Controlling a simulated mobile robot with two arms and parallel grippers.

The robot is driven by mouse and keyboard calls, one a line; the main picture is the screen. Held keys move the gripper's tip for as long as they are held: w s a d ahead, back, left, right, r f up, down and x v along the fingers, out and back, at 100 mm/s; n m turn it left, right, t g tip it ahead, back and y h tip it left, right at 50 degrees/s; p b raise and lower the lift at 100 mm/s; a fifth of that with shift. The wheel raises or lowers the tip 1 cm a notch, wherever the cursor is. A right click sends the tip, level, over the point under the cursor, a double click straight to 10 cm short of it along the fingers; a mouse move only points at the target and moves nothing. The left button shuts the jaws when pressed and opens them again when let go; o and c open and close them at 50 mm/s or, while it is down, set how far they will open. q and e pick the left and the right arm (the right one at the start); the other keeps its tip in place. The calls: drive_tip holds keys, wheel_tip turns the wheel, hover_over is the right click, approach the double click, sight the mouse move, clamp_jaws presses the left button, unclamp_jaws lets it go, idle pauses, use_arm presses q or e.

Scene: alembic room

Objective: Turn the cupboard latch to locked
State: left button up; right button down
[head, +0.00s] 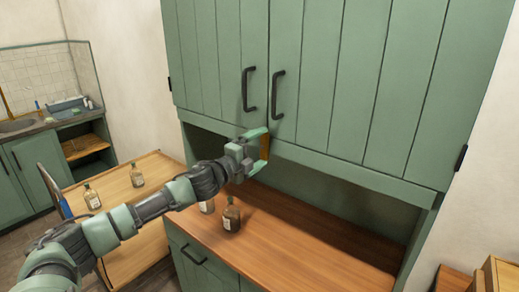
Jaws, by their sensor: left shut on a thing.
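The green cupboard (345,75) has two closed plank doors that meet at a middle seam, each with a dark handle. A brass-coloured piece, which looks like the latch (265,147), shows just below the doors near that seam. My left gripper (262,148) is shut on the latch, one mint finger above and one below. The fingers and wrist hide part of the latch, so I cannot tell whether it is at locked. My right gripper is out of view.
Two bottles stand on the wooden counter (300,237) below my left gripper; the nearer is brown (231,215). More bottles (137,176) stand on a lower wooden table at left. Wooden boxes (500,275) are at lower right. The counter's right part is clear.

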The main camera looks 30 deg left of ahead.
use_arm(q)
drive_tip(key=shift+f, duration=0.1)
drive_tip(key=o, duration=1.1)
drive_tip(key=shift+s, duration=0.1)
drive_tip(key=shift+s+f+b, duration=0.15)
drive_tip(key=shift+s+b, duration=0.2)
drive_tip(key=shift+b, duration=0.05)
drive_tip(key=s+b, duration=0.5)
drive_tip(key=s, duration=0.2)
drive_tip(key=shift+a, duration=0.25)
drive_tip(key=shift+r, duration=0.2)
